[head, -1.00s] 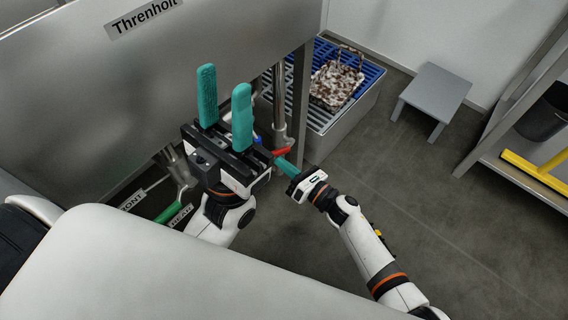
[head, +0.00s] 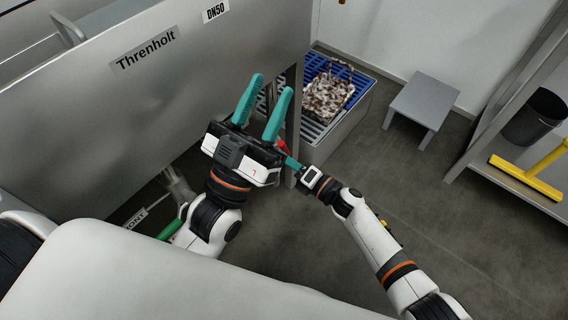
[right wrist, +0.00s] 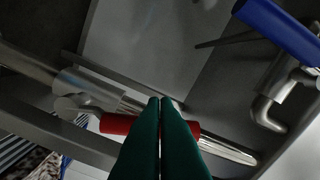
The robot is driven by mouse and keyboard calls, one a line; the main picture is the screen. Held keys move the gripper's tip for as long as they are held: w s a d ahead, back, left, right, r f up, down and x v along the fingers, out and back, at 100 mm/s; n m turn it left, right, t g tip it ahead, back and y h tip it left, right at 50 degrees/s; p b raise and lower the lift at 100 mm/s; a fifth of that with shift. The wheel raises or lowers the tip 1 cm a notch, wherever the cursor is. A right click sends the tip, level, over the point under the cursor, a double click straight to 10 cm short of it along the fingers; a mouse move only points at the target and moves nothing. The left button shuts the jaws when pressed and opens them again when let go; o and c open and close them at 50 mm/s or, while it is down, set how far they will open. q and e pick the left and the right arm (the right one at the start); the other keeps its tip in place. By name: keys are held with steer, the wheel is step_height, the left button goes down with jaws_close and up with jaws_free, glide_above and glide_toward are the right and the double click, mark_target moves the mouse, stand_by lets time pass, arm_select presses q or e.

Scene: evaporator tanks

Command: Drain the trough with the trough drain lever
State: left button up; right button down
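A red lever handle (right wrist: 118,124) lies across the right wrist view on a metal pipe, behind my right fingers. In the head view only a small bit of red (head: 282,145) shows at those fingertips. My right gripper (right wrist: 160,102) has its two teal fingers together, in front of the red handle; whether they touch it I cannot tell. It also shows in the head view (head: 286,155). My left gripper (head: 272,86) is open and empty, fingers pointing up, in front of the steel trough (head: 150,110). No label on the red handle is visible.
A blue handle (right wrist: 277,28) is at the upper right of the right wrist view. A green handle (head: 171,229) is low left near a partly hidden label (head: 135,219). A blue-grated bin (head: 335,135), a grey stool (head: 424,100) and a shelf (head: 510,175) stand right.

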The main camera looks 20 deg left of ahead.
steer(key=shift+w+d+r+m, duration=0.15)
steer(key=shift+w+r, duration=0.05)
steer(key=shift+w, duration=0.2)
steer(key=shift+w+d+r+m, duration=0.1)
steer(key=shift+w+r+m, duration=0.05)
steer(key=shift+w, duration=0.2)
arm_select(q)
steer(key=shift+s, duration=0.1)
steer(key=shift+r, duration=0.1)
